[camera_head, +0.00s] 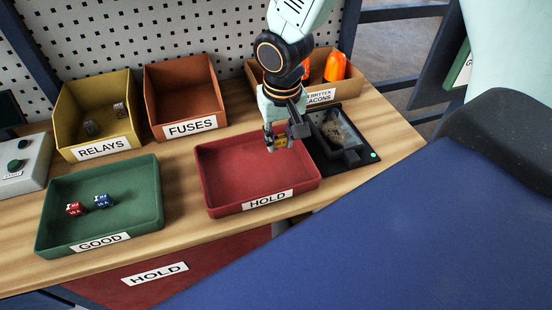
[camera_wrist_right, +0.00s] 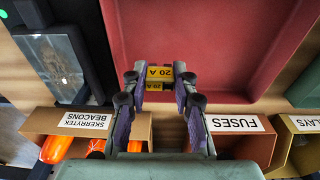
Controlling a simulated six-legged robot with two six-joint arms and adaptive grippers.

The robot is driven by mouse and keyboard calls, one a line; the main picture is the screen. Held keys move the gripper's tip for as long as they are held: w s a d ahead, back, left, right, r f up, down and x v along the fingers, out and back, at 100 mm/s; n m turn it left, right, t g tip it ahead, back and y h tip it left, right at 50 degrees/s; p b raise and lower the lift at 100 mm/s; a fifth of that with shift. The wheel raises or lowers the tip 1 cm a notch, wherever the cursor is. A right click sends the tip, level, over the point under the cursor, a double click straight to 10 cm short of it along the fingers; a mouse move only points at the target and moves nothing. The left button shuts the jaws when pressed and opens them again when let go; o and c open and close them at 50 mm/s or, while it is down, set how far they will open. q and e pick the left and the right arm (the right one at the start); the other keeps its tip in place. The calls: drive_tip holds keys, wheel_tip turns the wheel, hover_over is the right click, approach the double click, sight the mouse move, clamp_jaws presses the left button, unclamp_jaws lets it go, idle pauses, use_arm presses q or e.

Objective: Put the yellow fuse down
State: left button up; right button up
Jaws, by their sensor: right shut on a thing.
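The yellow fuse (camera_wrist_right: 159,73) is marked 20 A and sits between the fingertips of my right gripper (camera_wrist_right: 160,82), which is shut on it. In the head view my right gripper (camera_head: 283,138) holds the yellow fuse (camera_head: 281,142) over the far right part of the red HOLD tray (camera_head: 225,158). The HOLD tray also shows in the wrist view (camera_wrist_right: 235,45), and it looks empty. The fuse appears to be above the tray floor; I cannot tell the exact gap. My left gripper is not in view.
The green GOOD tray (camera_head: 140,212) holds a red fuse (camera_head: 74,208) and a blue fuse (camera_head: 103,201). Behind are the RELAYS bin (camera_head: 70,120), the FUSES bin (camera_head: 190,105) and the beacons bin (camera_head: 355,89). A black device (camera_head: 365,155) stands right of the HOLD tray.

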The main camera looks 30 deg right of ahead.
sight(280, 149)
drive_tip(key=shift+w+d+f, duration=0.1)
drive_tip(key=shift+w+f, duration=0.05)
drive_tip(key=shift+f, duration=0.4)
drive_tip(key=shift+w+d+f, duration=0.1)
drive_tip(key=shift+f, duration=0.4)
drive_tip(key=f, duration=0.2)
drive_tip(key=f+b, duration=0.1)
drive_tip(key=shift+s+a+f, duration=0.15)
drive_tip(key=shift+s+a, duration=0.1)
drive_tip(key=shift+s, duration=0.1)
drive_tip(key=shift+w+d+f, duration=0.2)
drive_tip(key=shift+w, duration=0.15)
drive_tip(key=o, duration=0.8)
drive_tip(key=shift+s+a+r, duration=0.15)
drive_tip(key=shift+s, duration=0.15)
drive_tip(key=shift+o, duration=0.2)
drive_tip(key=shift+w, duration=0.1)
drive_tip(key=shift+w, duration=0.1)
